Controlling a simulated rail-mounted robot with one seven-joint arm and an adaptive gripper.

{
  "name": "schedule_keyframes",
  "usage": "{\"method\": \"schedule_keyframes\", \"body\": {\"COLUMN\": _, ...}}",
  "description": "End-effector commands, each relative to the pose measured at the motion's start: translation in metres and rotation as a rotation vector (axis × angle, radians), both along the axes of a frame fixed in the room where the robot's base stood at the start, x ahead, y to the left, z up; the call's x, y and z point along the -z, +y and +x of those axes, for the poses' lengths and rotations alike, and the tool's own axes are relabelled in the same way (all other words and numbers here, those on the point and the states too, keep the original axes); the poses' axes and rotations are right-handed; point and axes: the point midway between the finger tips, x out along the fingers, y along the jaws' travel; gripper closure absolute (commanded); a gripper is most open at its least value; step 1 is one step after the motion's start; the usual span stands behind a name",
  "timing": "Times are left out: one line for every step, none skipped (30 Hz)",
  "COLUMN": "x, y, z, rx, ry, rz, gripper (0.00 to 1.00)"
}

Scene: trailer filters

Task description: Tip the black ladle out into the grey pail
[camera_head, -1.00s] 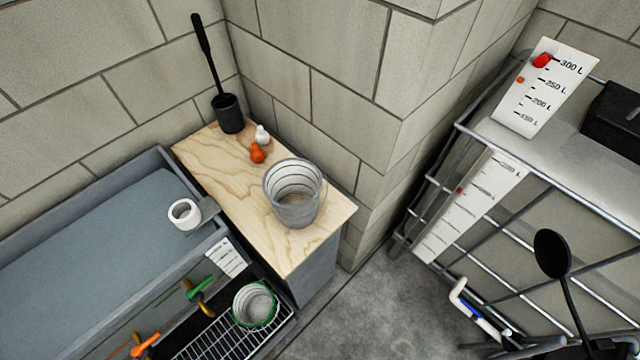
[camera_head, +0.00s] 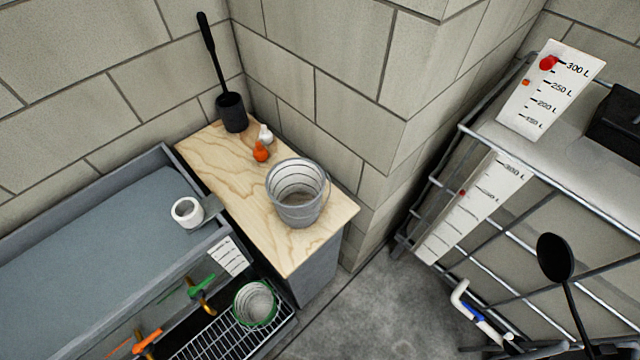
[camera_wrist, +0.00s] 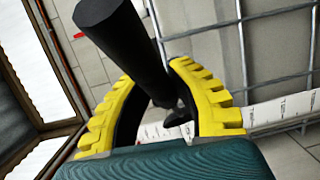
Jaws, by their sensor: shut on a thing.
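The black ladle (camera_head: 555,258) is at the lower right of the head view, its bowl up and its thin handle running down to the bottom edge. I cannot tell what is in the bowl. My gripper (camera_wrist: 156,78) is shut on the ladle's thick black handle (camera_wrist: 112,28) in the wrist view, between two yellow ribbed fingers. The grey pail (camera_head: 297,208) stands upright and open on the wooden top, well to the left of the ladle. A little pale brown matter shows at its bottom.
The wooden top (camera_head: 290,250) also bears an orange pear-shaped thing (camera_head: 261,152), a white one (camera_head: 265,134) and a brush in a black holder (camera_head: 232,112). A white cup (camera_head: 187,212) sits at the trough's edge. A caged tank (camera_head: 470,170) with a scale stands at right.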

Motion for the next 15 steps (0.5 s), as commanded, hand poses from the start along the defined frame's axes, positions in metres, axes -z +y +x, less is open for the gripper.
{"method": "schedule_keyframes", "body": {"x": -0.0028, "y": -0.0002, "z": 0.0001, "rx": 0.000, "ry": -0.002, "rz": 0.003, "gripper": 1.00}}
{"method": "schedule_keyframes", "body": {"x": -0.0043, "y": -0.0003, "z": 0.0001, "rx": 0.000, "ry": -0.001, "rz": 0.008, "gripper": 1.00}}
{"method": "schedule_keyframes", "body": {"x": -0.0063, "y": -0.0004, "z": 0.0000, "rx": 0.000, "ry": -0.001, "rz": 0.018, "gripper": 1.00}}
{"method": "schedule_keyframes", "body": {"x": -0.0076, "y": -0.0005, "z": 0.0001, "rx": 0.000, "ry": -0.002, "rz": 0.027, "gripper": 1.00}}
{"method": "schedule_keyframes", "body": {"x": -0.0086, "y": -0.0006, "z": 0.0001, "rx": 0.000, "ry": -0.002, "rz": 0.037, "gripper": 1.00}}
{"method": "schedule_keyframes", "body": {"x": -0.0093, "y": -0.0007, "z": 0.0001, "rx": 0.000, "ry": -0.003, "rz": 0.050, "gripper": 1.00}}
{"method": "schedule_keyframes", "body": {"x": -0.0095, "y": -0.0006, "z": 0.0002, "rx": 0.000, "ry": -0.003, "rz": 0.059, "gripper": 1.00}}
{"method": "schedule_keyframes", "body": {"x": -0.0096, "y": -0.0007, "z": 0.0002, "rx": 0.000, "ry": -0.003, "rz": 0.070, "gripper": 1.00}}
{"method": "schedule_keyframes", "body": {"x": -0.0096, "y": -0.0006, "z": 0.0001, "rx": 0.000, "ry": -0.002, "rz": 0.083, "gripper": 1.00}}
{"method": "schedule_keyframes", "body": {"x": -0.0097, "y": -0.0005, "z": 0.0001, "rx": 0.000, "ry": -0.003, "rz": 0.092, "gripper": 1.00}}
{"method": "schedule_keyframes", "body": {"x": -0.0099, "y": -0.0005, "z": -0.0001, "rx": 0.001, "ry": -0.003, "rz": 0.103, "gripper": 1.00}}
{"method": "schedule_keyframes", "body": {"x": -0.0103, "y": -0.0003, "z": 0.0000, "rx": 0.001, "ry": -0.004, "rz": 0.115, "gripper": 1.00}}
{"method": "schedule_keyframes", "body": {"x": -0.0108, "y": -0.0005, "z": 0.0000, "rx": 0.000, "ry": -0.004, "rz": 0.124, "gripper": 1.00}}
{"method": "schedule_keyframes", "body": {"x": -0.0110, "y": -0.0006, "z": -0.0001, "rx": 0.000, "ry": -0.005, "rz": 0.135, "gripper": 1.00}}
{"method": "schedule_keyframes", "body": {"x": -0.0112, "y": -0.0007, "z": 0.0000, "rx": 0.001, "ry": -0.005, "rz": 0.149, "gripper": 1.00}}
